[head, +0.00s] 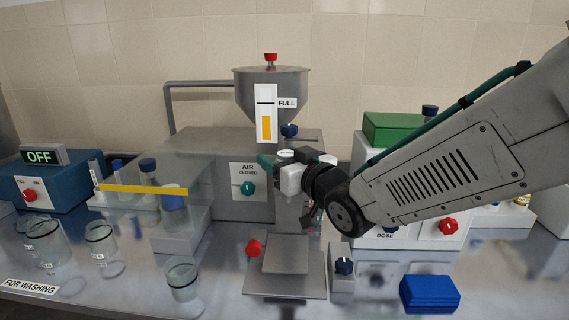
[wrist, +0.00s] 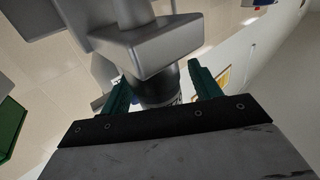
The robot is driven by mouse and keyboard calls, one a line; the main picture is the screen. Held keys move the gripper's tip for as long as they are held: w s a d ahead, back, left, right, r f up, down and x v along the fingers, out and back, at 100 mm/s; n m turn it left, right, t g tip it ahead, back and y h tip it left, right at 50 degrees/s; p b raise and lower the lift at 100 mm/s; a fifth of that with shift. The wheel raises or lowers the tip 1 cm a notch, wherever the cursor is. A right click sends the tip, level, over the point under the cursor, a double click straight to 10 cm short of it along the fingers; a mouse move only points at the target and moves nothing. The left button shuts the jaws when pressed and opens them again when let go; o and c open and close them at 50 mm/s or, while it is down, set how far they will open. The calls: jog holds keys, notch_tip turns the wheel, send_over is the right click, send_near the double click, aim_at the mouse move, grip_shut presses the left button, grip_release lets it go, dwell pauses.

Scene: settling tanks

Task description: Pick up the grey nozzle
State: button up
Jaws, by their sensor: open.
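The grey nozzle appears to be the dark grey round piece (wrist: 158,88) in the wrist view, just below a grey block (wrist: 155,45). My gripper (wrist: 162,84) is open, with one teal finger on each side of this piece. I cannot tell whether either finger touches it. In the head view my gripper (head: 268,160) is in front of the column under the steel hopper (head: 262,90). My wrist hides most of that area, and I cannot make out the nozzle there.
A red knob (head: 254,248) and a square plate (head: 286,254) are below my gripper. A clear guard with a yellow edge (head: 145,189) stands left. Glass beakers (head: 101,243) are at the front left. A blue block (head: 430,293) lies at the front right.

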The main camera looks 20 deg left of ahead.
jog(key=c, duration=1.1)
jog(key=shift+r, duration=0.15)
